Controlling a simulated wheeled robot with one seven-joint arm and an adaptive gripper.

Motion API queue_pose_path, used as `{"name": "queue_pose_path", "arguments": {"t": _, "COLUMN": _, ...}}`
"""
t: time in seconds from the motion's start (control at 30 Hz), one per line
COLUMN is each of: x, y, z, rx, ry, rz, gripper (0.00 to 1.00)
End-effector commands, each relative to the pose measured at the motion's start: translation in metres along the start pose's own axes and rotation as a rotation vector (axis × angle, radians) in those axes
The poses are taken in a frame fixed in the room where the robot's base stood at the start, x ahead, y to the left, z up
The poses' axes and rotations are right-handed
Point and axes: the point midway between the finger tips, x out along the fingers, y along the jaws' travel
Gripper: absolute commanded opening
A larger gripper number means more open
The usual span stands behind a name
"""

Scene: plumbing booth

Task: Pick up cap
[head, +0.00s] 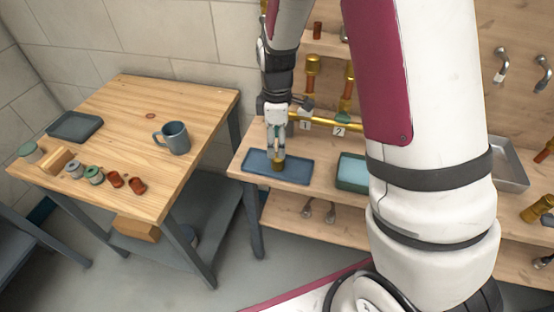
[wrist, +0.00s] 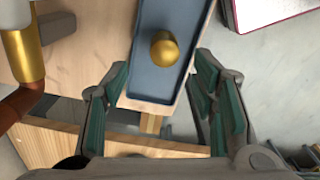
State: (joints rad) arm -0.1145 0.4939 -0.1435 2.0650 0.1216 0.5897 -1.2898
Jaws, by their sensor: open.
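The cap (wrist: 163,50) is a small brass, rounded piece lying in a shallow blue tray (wrist: 152,93). In the head view the cap (head: 278,166) shows just below my fingertips, inside the blue tray (head: 302,171) on the workbench. My gripper (head: 278,152) points down over the tray. In the wrist view my gripper (wrist: 155,82) is open, with green-padded fingers apart on either side of the tray's near end. The cap lies ahead of the fingertips, near the line between them, with nothing held. Whether the fingertips reach down beside the cap cannot be told.
Brass pipes with number tags (head: 322,126) stand behind the tray. A second tray (head: 353,171) with a light blue item lies to its right. A wooden table (head: 195,110) at left holds a mug (head: 175,138) and several small parts. My arm hides part of the bench.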

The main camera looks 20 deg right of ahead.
Motion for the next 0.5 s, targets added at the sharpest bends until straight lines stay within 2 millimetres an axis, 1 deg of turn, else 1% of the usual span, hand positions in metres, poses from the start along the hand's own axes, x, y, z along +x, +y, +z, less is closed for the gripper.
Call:
{"name": "queue_pose_path", "arguments": {"t": 0.13, "x": 0.015, "y": -0.004, "z": 0.0, "rx": 0.0, "ry": -0.002, "rz": -0.003, "gripper": 0.53}}
{"name": "queue_pose_path", "arguments": {"t": 0.3, "x": 0.04, "y": -0.006, "z": 0.0, "rx": 0.0, "ry": -0.002, "rz": -0.004, "gripper": 0.53}}
{"name": "queue_pose_path", "arguments": {"t": 0.4, "x": 0.049, "y": -0.006, "z": 0.0, "rx": 0.0, "ry": -0.001, "rz": -0.003, "gripper": 0.53}}
{"name": "queue_pose_path", "arguments": {"t": 0.5, "x": 0.052, "y": -0.006, "z": 0.0, "rx": 0.0, "ry": 0.0, "rz": -0.001, "gripper": 0.53}}
